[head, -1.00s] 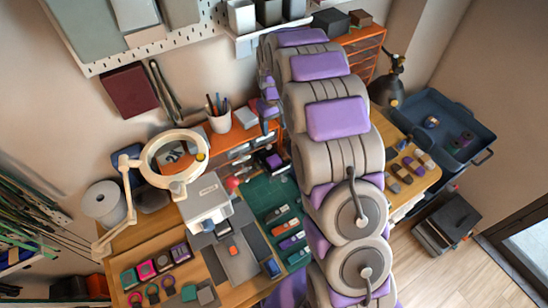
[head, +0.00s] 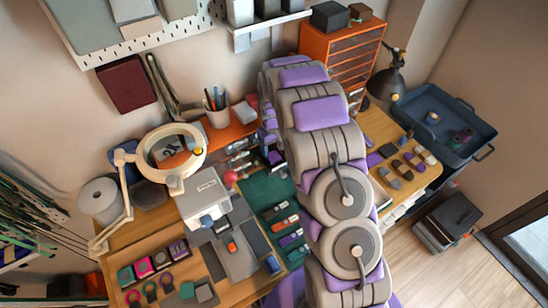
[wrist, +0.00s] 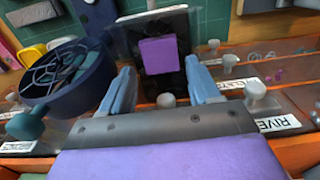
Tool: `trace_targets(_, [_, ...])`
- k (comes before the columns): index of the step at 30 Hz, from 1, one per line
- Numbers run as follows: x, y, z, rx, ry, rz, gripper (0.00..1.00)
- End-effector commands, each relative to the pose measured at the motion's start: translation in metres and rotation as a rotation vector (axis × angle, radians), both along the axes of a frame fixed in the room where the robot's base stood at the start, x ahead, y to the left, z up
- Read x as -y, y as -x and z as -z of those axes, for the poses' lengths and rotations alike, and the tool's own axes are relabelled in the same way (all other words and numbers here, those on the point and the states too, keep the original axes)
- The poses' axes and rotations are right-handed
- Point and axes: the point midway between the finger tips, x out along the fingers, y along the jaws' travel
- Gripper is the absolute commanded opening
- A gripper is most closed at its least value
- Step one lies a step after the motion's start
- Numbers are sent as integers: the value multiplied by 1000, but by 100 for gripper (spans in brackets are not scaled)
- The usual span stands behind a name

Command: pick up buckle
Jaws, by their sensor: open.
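My gripper (wrist: 160,72) is open in the wrist view, with its two blue fingers apart and nothing visibly held. A purple square piece on a dark panel (wrist: 161,55) shows between and beyond the fingertips. I cannot tell whether it is the buckle, and no buckle is clearly identifiable. In the head view my arm hides the gripper. Small strap-like pieces lie in a row on the green mat (head: 262,187). More small dark, purple and brown pieces (head: 403,172) lie on the right part of the bench.
Clear-fronted drawers (wrist: 285,70) with knobs and labels lie around the fingers. A dark round holder (wrist: 66,78) stands close left of them. In the head view are a magnifier lamp (head: 172,158), an orange drawer cabinet (head: 342,55) and a blue tray (head: 445,110).

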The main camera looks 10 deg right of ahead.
Motion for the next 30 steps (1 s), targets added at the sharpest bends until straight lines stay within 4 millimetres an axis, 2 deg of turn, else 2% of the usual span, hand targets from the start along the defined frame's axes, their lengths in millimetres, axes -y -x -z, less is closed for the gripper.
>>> trace_targets(3, [0,4,21,-3,0,1,62])
trace_targets(6, [0,3,32,0,0,1,62])
trace_targets(14, [0,3,34,2,-1,0,61])
trace_targets(26, [0,3,34,0,0,0,22])
trace_targets(30, [0,3,34,0,0,0,20])
